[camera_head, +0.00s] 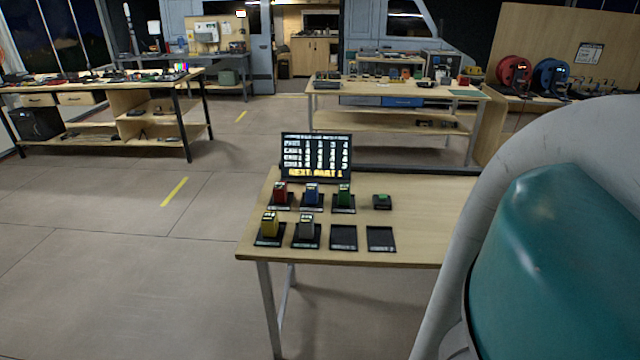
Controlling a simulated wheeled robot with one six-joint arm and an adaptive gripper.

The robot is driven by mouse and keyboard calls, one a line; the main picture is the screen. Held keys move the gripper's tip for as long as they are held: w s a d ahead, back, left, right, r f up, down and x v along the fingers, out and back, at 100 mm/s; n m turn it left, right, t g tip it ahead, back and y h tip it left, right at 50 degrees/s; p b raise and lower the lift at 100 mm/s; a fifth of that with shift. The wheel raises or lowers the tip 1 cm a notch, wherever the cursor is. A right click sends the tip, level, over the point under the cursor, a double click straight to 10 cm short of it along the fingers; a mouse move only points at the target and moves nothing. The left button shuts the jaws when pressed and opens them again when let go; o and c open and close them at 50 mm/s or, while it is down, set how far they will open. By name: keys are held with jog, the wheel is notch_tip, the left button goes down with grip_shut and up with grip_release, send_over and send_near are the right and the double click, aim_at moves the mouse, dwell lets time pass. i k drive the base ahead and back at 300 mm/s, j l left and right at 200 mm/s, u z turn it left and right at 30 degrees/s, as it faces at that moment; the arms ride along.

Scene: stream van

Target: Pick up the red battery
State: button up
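The red battery (281,194) stands upright on a black pad in the back row of a light wooden table (420,214), at the left end of that row. A blue battery (311,194) and a green battery (344,195) stand to its right on their own pads. A yellow battery (269,225) and a grey battery (306,227) stand in the row in front. My gripper is not in view. A grey and teal part of my own arm fills the right side and hides the table's right end.
A black sign board (316,157) stands behind the batteries. A small dark device with a green top (382,202) sits right of the green battery. Two empty black pads (343,237) lie front right. The floor left of the table is open. Other workbenches (400,92) stand farther back.

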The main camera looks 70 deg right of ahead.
aim_at(279, 189)
jog(key=z, duration=1.4)
jog(key=j+u, duration=0.3)
jog(key=k+j+u, duration=0.1)
jog(key=j+u, duration=0.2)
jog(key=j, duration=0.15)
